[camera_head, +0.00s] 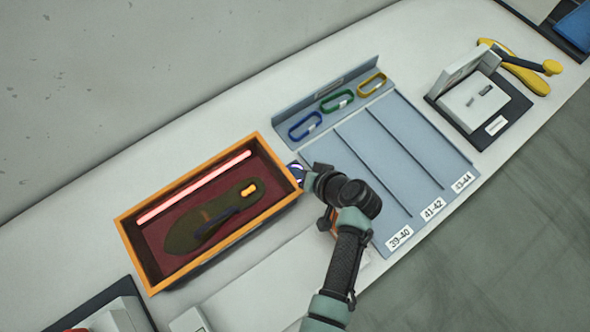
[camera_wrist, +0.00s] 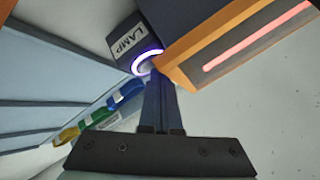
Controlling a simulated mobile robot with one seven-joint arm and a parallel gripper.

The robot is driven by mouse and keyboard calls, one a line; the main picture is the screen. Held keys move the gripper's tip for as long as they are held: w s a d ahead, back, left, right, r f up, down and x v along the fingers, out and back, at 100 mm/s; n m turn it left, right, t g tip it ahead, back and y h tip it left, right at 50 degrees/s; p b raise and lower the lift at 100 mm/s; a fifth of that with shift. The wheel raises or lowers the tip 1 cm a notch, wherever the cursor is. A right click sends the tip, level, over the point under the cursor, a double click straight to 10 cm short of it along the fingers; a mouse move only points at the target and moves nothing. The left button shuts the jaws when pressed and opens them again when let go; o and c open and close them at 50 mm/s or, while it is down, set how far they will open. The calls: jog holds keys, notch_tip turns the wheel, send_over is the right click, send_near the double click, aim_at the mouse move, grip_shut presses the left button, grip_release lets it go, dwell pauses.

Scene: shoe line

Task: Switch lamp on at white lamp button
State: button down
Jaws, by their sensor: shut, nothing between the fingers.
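The lamp button sits on a dark block labelled LAMP (camera_wrist: 128,46) beside the orange box. A white and violet-blue glowing ring (camera_wrist: 139,57) surrounds the button. My gripper (camera_wrist: 158,82) is shut and empty, with its fingertips right at the button; they cover part of it, and I cannot tell if they press it. In the head view my gripper (camera_head: 303,172) is at the box's right end, mostly hiding the button. A tube lamp (camera_head: 195,187) inside the box (camera_head: 125,222) glows pinkish red; it also shows in the wrist view (camera_wrist: 258,38).
A dark shoe sole (camera_head: 205,220) lies in the box. A grey rack (camera_head: 375,140) with size labels and blue, green and yellow loops stands to the right. Further right is a press-like device (camera_head: 480,98) with a yellow handle. Bare white table lies behind the box.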

dwell(0.4)
jog(key=shift+r+p, duration=0.35)
notch_tip(320, 180, up, 6)
jog(key=p, duration=0.5)
dwell(0.6)
